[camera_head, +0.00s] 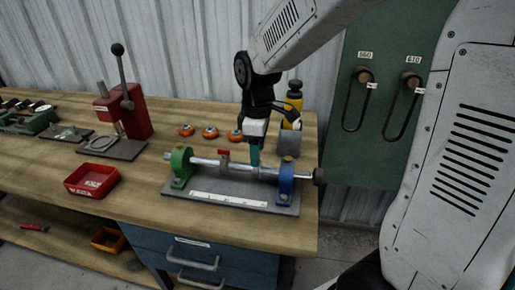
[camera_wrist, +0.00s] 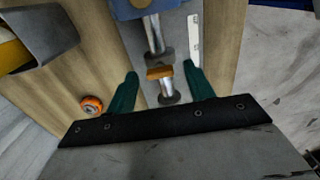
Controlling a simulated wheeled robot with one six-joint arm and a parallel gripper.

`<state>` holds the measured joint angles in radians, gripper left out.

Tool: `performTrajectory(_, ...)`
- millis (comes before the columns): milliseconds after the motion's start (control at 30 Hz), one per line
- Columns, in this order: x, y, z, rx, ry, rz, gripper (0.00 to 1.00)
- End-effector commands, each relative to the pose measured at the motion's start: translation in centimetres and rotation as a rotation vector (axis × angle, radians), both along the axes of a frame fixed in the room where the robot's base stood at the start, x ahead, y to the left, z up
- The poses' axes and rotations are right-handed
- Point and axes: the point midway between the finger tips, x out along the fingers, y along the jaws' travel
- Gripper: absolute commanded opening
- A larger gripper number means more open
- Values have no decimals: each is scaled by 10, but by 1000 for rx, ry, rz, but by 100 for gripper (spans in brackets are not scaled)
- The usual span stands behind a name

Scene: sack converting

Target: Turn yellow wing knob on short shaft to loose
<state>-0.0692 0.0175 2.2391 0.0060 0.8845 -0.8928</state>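A bench fixture has a metal shaft (camera_head: 207,162) running between a green block (camera_head: 180,167) and a blue block (camera_head: 285,183). The blue block also shows at the top of the wrist view (camera_wrist: 128,9). A yellow-orange wing knob (camera_wrist: 160,72) sits on the shaft between two collars in the wrist view; in the head view my gripper hides it. A red knob (camera_head: 224,153) stands on the shaft further left. My gripper (camera_head: 255,157) points down over the shaft near the blue block. Its teal fingers (camera_wrist: 160,70) are apart, one on each side of the yellow knob, with gaps visible.
Several orange-ringed parts (camera_head: 210,133) lie behind the fixture. A grey holder (camera_head: 290,141) with a yellow bottle (camera_head: 294,104) stands behind the blue block. A red tray (camera_head: 91,180) and a red lever press (camera_head: 125,112) are at left.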

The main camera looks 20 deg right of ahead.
Motion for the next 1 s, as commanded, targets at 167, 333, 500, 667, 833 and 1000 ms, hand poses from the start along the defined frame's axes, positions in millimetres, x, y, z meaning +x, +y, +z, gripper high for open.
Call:
performTrajectory(167,0,0,6,0,-1,0,53)
performTrajectory(333,1,0,33,1,-4,0,53)
performTrajectory(500,1,0,61,0,-4,0,53)
performTrajectory(667,0,0,75,0,-1,0,53)
performTrajectory(833,0,0,78,0,0,0,53)
performTrajectory(1000,0,0,78,0,0,0,53)
